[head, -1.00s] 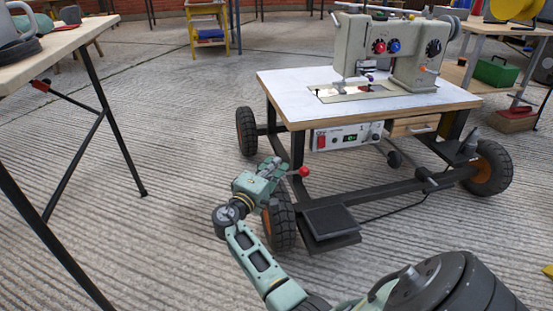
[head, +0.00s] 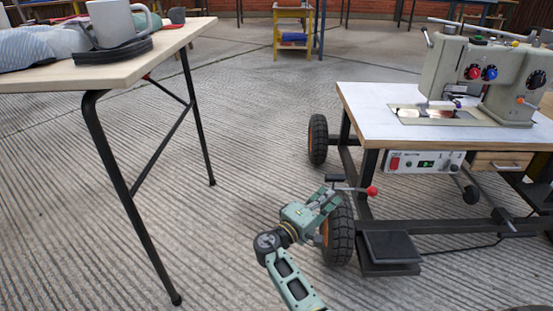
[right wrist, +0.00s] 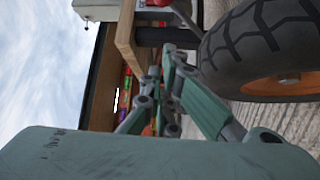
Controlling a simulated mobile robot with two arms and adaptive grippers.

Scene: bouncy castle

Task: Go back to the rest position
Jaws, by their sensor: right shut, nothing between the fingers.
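My right gripper (head: 328,198) is grey-green and shut, with nothing held. In the head view it is low beside the front wheel (head: 338,232) of the sewing machine cart, close to a lever with a red knob (head: 372,190). I cannot tell whether it touches either. In the right wrist view the fingers of my right gripper (right wrist: 163,75) are together, with the dark tyre (right wrist: 258,40) close by on the right. My left gripper is not in view.
The cart's white tabletop (head: 370,105) carries a grey sewing machine (head: 500,75). A black pedal (head: 390,247) sits low at its front. On the left, a wooden table (head: 150,62) on black legs holds a mug (head: 112,22). Ribbed floor between them is clear.

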